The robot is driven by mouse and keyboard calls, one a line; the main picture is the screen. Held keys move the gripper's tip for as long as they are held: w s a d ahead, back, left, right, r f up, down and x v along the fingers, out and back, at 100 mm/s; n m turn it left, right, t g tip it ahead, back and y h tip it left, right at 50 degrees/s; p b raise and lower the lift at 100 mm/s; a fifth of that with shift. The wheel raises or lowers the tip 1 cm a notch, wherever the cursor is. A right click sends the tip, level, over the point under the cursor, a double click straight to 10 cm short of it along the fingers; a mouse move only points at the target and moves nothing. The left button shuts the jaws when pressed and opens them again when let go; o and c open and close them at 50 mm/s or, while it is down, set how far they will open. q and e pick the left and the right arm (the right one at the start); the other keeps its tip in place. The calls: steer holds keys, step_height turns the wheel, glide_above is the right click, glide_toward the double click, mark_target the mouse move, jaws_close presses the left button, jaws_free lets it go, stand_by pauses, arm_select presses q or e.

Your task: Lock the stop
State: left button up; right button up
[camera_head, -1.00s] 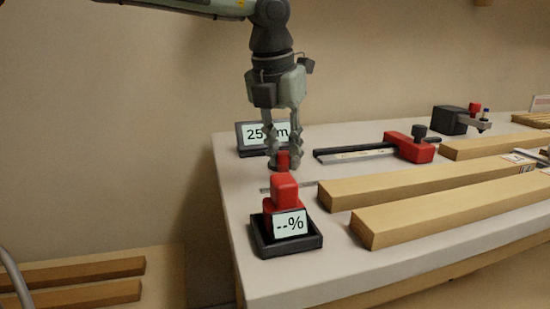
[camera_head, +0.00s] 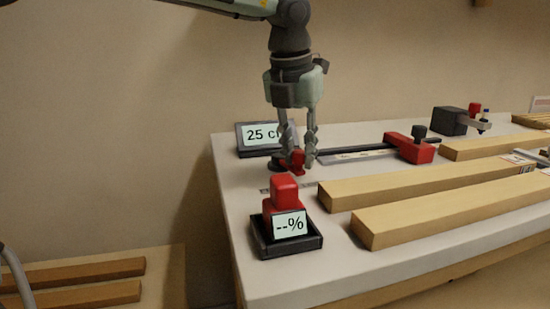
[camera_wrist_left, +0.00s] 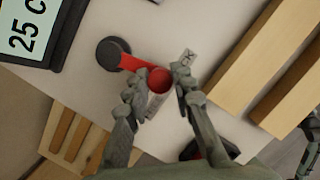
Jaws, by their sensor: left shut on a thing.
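A red lever (camera_head: 298,168) sticks out from a dark round pivot (camera_head: 274,165) near the left end of the bench. In the left wrist view the red lever (camera_wrist_left: 135,63) runs from the round black pivot (camera_wrist_left: 113,53) to a round red knob (camera_wrist_left: 159,79). My left gripper (camera_head: 299,160) is shut on this knob; its fingers (camera_wrist_left: 160,92) stand on either side of it. The stop may be the red block (camera_head: 408,147) with a black knob on the dark rail (camera_head: 350,152). A display (camera_head: 258,137) behind the gripper reads 25 c, its right part hidden.
A red handle on a black base (camera_head: 288,244) with a "--%" display stands at the front left. Wooden boards (camera_head: 430,185) lie to the right. A black device with a red part (camera_head: 450,121) stands at the back right. The bench's left edge is close.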

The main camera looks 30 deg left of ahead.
arm_select(q)
steer(key=shift+c, duration=0.2)
steer(key=shift+o, duration=0.2)
steer(key=shift+w+d, duration=0.2)
steer(key=shift+w, duration=0.3)
steer(key=shift+w+d, duration=0.2)
steer(key=shift+w, duration=0.75)
steer(key=shift+c, duration=0.2)
steer(key=o, duration=0.8)
steer(key=p+v, duration=0.2)
steer(key=v, duration=0.1)
steer(key=w+p+v, duration=0.1)
steer(key=p+v, duration=0.1)
steer(key=w+p+v, duration=0.1)
steer(key=p+v, duration=0.1)
steer(key=v, duration=0.1)
steer(key=shift+r, duration=0.6)
steer(key=shift+s, duration=0.1)
